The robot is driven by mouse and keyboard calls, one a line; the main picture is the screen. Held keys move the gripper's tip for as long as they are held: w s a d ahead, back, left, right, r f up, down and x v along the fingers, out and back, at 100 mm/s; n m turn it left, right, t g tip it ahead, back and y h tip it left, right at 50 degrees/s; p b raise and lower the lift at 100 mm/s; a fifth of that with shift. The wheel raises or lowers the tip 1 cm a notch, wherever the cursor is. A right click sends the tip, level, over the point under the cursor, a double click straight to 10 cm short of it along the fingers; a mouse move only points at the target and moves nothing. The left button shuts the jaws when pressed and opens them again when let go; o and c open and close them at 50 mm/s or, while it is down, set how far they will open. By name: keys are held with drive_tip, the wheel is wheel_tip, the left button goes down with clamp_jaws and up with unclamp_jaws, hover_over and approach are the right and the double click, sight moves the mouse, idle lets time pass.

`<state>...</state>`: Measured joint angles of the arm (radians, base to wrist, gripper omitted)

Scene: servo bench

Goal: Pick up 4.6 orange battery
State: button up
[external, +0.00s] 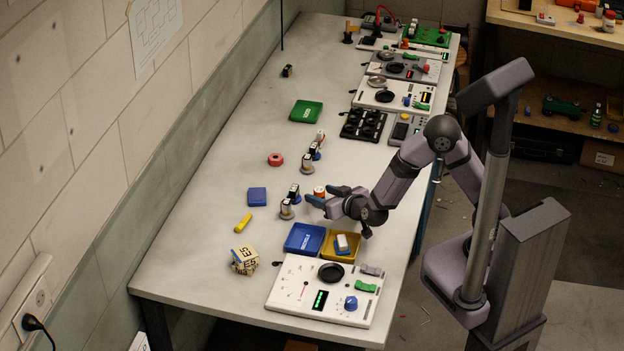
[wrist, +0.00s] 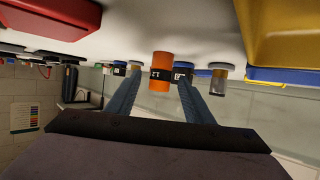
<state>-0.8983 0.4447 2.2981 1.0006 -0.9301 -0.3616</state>
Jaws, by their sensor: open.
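The orange battery (external: 319,191) stands on the bench just beyond my gripper's fingertips in the external view. In the wrist view, which looks upside down, the orange battery (wrist: 161,62) has a dark band with pale print too small to read surely. My gripper (external: 322,196) is open and low over the bench, its fingers reaching left. In the wrist view my gripper (wrist: 160,82) has one blue-grey finger on each side of the battery. The battery appears between or just past the tips; I cannot tell whether they touch it.
Black-and-white batteries (external: 294,190) stand left of the orange one, and more (external: 314,151) stand farther back. A blue tray (external: 304,239) and a yellow tray (external: 352,254) lie in front. A white meter panel (external: 295,310) is at the near end.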

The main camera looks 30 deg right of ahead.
clamp_jaws()
drive_tip(key=shift+r, duration=0.1)
